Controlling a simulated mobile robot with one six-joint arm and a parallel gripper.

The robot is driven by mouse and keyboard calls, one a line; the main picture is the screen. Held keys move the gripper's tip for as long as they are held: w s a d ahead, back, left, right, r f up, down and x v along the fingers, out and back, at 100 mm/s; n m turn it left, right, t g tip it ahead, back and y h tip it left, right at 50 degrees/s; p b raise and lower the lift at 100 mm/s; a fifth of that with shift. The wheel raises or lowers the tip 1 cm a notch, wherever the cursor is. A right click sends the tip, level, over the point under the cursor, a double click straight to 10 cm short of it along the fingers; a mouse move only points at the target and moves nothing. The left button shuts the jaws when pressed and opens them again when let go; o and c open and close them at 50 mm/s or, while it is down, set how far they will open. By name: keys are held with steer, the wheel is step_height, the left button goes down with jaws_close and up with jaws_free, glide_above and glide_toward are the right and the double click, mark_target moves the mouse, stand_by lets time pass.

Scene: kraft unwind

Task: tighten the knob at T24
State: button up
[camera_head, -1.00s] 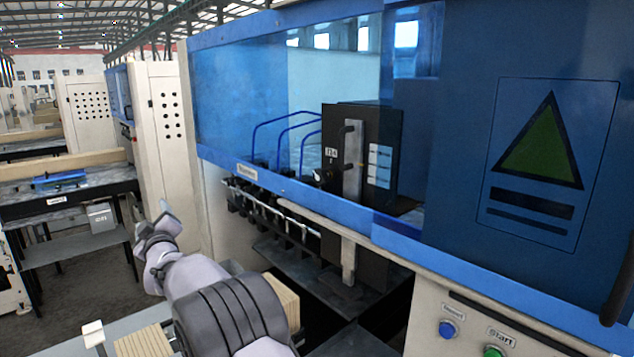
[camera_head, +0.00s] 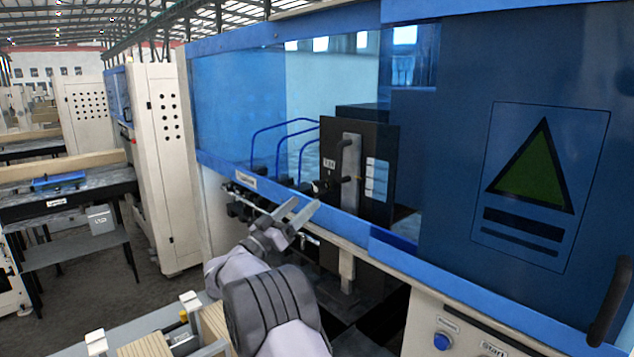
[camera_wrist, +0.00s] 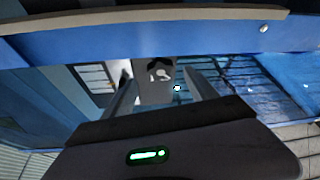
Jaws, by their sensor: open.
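A black cabinet (camera_head: 374,200) stands behind the machine's clear blue guard, with a grey upright plate (camera_head: 350,170) on its front. A small white label (camera_head: 328,163) is beside the plate; its text is too small to read surely. A dark knob-like part (camera_head: 320,186) sits below the label. My gripper (camera_head: 304,207) is open and empty, in front of the blue rail and below and left of that part in the picture. In the wrist view my gripper (camera_wrist: 164,84) has its fingers apart; a grey plate with a dark fitting (camera_wrist: 160,70) shows between them, with no contact visible.
The blue rail (camera_head: 350,228) runs across the machine front and crosses the wrist view (camera_wrist: 180,38). Several dark fittings (camera_head: 240,205) line a bar below it. Wooden blocks (camera_head: 212,322) lie at lower left.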

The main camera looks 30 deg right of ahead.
mark_target(315, 191)
steer(key=p+x, duration=0.2)
steer(key=x, duration=0.5)
steer(key=shift+p, duration=0.3)
steer(key=shift+c, duration=0.5)
steer(key=c, duration=1.3)
steer(key=m+b, duration=0.1)
steer(key=b, duration=0.2)
steer(key=shift+f+g, duration=0.4)
steer(key=m+b, duration=0.1)
steer(key=b, duration=0.1)
steer(key=m+g+b, duration=0.1)
steer(key=b, duration=0.1)
steer(key=shift+f+m+h, duration=0.2)
steer(key=shift+m+h, duration=0.1)
steer(key=shift+w+r+m+g+b, duration=0.1)
steer(key=shift+r+m+g+b, duration=0.15)
steer(key=shift+m+g, duration=0.45)
steer(key=shift+r+m+g+b, duration=0.1)
steer(key=shift+r+m+g, duration=0.2)
steer(key=shift+m, duration=0.7)
